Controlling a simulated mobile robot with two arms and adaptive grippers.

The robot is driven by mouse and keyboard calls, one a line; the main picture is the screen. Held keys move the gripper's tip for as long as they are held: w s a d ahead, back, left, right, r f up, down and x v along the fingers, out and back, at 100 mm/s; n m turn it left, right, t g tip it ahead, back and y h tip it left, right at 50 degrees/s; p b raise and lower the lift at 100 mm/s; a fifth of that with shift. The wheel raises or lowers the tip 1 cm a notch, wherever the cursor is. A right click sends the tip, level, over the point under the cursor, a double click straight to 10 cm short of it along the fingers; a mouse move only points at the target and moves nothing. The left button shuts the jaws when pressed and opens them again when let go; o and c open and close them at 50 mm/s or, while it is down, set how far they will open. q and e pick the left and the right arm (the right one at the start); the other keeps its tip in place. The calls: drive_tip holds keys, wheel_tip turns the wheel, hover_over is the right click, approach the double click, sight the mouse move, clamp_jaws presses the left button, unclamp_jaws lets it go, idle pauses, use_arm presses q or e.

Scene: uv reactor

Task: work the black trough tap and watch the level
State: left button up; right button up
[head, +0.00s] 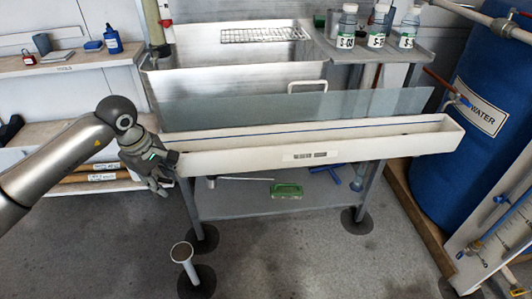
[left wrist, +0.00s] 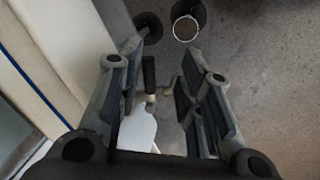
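The long white trough (head: 320,143) runs across the head view, with a blue line along its inside. My left gripper (head: 160,174) is at the trough's left end. In the left wrist view my left gripper (left wrist: 160,85) is open, its fingers apart on either side of a short black handle (left wrist: 149,75), which looks like the tap. A small brass-coloured piece (left wrist: 167,88) and a white part (left wrist: 138,130) are beside it. I cannot tell whether a finger touches the handle. The gripper hides the tap in the head view. My right gripper is out of view.
A clear sheet (head: 300,107) stands behind the trough. A blue water barrel (head: 478,105) is at the right. The front floor is mostly free.

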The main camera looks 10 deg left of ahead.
use_arm(q)
drive_tip(key=s+a+r+m+p, duration=0.25)
drive_tip(key=r+m, duration=0.25)
drive_tip(key=r, duration=0.6)
drive_tip(key=d+f+n+h, duration=0.2)
drive_tip(key=d+h, duration=0.6)
drive_tip(key=d, duration=0.9)
drive_tip(key=s+d+r+n+t+h, duration=0.1)
drive_tip(key=d+r+n+h, duration=0.4)
drive_tip(key=d, duration=0.7)
drive_tip(key=shift+s+r+n+t+h+b, duration=0.45)
drive_tip(key=shift+s+r+h, duration=0.3)
drive_tip(key=shift+r+h, duration=0.5)
drive_tip(key=shift+f, duration=0.15)
